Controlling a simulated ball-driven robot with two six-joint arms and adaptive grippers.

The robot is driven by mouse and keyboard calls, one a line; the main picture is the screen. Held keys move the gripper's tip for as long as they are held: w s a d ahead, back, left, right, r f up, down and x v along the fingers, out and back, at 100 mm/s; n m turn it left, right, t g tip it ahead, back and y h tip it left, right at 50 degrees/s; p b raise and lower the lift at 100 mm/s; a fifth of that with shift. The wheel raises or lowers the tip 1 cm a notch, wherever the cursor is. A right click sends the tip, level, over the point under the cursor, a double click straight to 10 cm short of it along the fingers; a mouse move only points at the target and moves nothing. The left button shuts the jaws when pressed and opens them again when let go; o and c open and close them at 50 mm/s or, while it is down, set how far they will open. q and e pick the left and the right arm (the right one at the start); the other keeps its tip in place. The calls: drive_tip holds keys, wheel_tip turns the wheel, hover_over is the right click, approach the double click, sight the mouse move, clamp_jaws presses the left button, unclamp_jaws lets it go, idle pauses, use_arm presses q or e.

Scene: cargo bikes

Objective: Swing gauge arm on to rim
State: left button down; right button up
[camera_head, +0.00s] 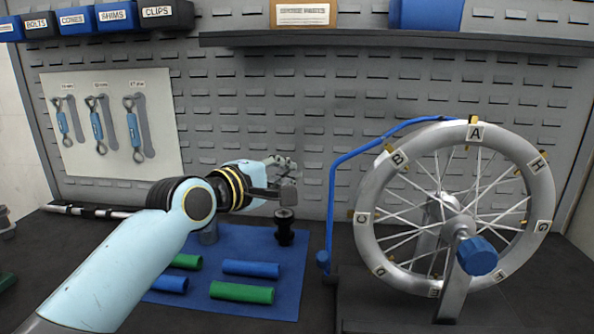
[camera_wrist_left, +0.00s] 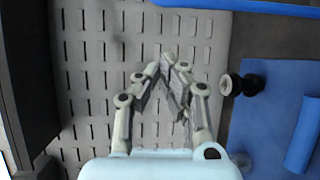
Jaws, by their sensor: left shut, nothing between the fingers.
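The blue gauge arm (camera_head: 334,195) rises from its pivot near the bench, left of the wheel, then bends over to the right. Its upper part ends by the top of the wheel rim (camera_head: 365,190), near tag A; I cannot tell whether it touches. A blue bar along the top of the left wrist view, likely the gauge arm (camera_wrist_left: 240,6), lies beyond my fingers. My left gripper (camera_head: 288,178) is shut and empty, left of the gauge arm and apart from it. Its fingertips meet in the wrist view (camera_wrist_left: 170,60). My right gripper is not in view.
The spoked wheel stands in a truing stand (camera_head: 455,285) with a blue knob (camera_head: 476,256). A blue mat (camera_head: 275,238) holds green and blue tubes and a black knobbed part (camera_head: 284,228) below my gripper. A slotted panel (camera_head: 270,100) closes the back; a shelf (camera_head: 400,42) overhangs it.

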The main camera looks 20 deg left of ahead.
use_arm(q)
drive_tip(key=x, duration=0.9)
drive_tip(key=s+d+r+m+t+b, duration=0.1)
drive_tip(key=s+d, duration=0.3)
drive_tip(key=s, duration=0.6)
drive_tip(key=shift+s+t+b, duration=0.25)
drive_tip(key=shift+t+b, duration=0.35)
drive_tip(key=shift+b, duration=0.3)
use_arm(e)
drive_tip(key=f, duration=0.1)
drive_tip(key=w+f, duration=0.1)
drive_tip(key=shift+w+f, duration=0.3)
use_arm(q)
drive_tip(key=shift+d+r, duration=0.1)
drive_tip(key=shift+r, duration=0.05)
